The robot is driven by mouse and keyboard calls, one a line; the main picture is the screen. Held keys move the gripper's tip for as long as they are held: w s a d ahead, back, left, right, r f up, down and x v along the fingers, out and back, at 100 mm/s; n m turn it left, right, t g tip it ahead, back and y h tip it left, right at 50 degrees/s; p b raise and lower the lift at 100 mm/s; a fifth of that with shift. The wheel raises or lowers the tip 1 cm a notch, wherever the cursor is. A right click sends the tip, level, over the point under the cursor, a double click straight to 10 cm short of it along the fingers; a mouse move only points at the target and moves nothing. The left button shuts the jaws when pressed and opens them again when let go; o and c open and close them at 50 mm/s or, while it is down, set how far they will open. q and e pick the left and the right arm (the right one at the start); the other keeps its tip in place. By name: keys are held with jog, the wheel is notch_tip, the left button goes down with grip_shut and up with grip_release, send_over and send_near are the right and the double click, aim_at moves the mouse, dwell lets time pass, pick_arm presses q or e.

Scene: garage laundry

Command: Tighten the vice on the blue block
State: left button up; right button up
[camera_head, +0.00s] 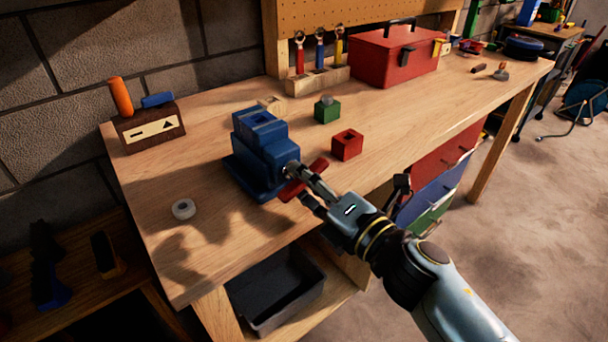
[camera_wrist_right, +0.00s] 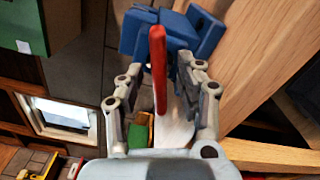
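The blue vice (camera_head: 262,155) stands on the workbench near its front left. Its red handle (camera_head: 305,181) sticks out toward the front right. A blue piece (camera_head: 257,117) shows at the top of the vice, but I cannot clearly tell the blue block from the jaws. My right gripper (camera_head: 300,184) is at the handle. In the right wrist view the red handle (camera_wrist_right: 158,70) stands between the two fingers of my right gripper (camera_wrist_right: 163,85), with gaps on both sides. The blue vice body (camera_wrist_right: 190,35) lies beyond it. My left gripper is not in view.
A red block (camera_head: 347,145) and a green block (camera_head: 327,111) sit right of the vice. A tape roll (camera_head: 184,209) lies front left. A dark wooden holder (camera_head: 150,131), screwdriver rack (camera_head: 318,80) and red toolbox (camera_head: 393,57) stand farther back. A black bin (camera_head: 275,290) is below.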

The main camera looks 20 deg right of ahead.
jog(key=shift+w+a, duration=0.1)
jog(key=shift+w, duration=0.15)
grip_shut()
dwell(0.3)
